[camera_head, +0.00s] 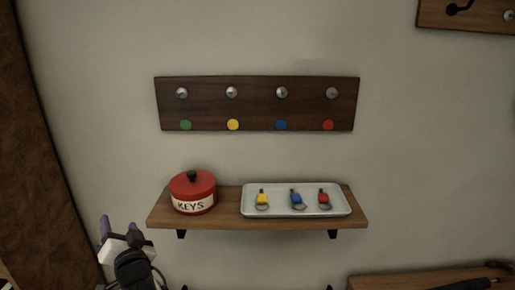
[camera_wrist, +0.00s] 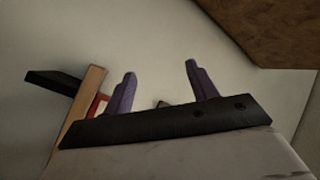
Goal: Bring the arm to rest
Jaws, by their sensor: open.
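My gripper (camera_head: 119,222) is at the lower left in the head view, to the left of the wooden shelf (camera_head: 230,222) and apart from the things on it. In the wrist view its two purple fingers (camera_wrist: 157,86) stand well apart with nothing held between them. The shelf's edge (camera_wrist: 82,105) shows tilted at the left of the wrist view, with a black bracket and a small bit of red beside it. Part of my arm hides behind the lower edge of the head view.
The shelf bears a red KEYS pot (camera_head: 193,193) and a pale tray (camera_head: 335,205) with yellow, blue and red keys. A dark rack (camera_head: 257,103) with empty pegs and coloured dots hangs above. A brown surface (camera_head: 40,160) stands at left; a wooden top (camera_head: 400,282) is lower right.

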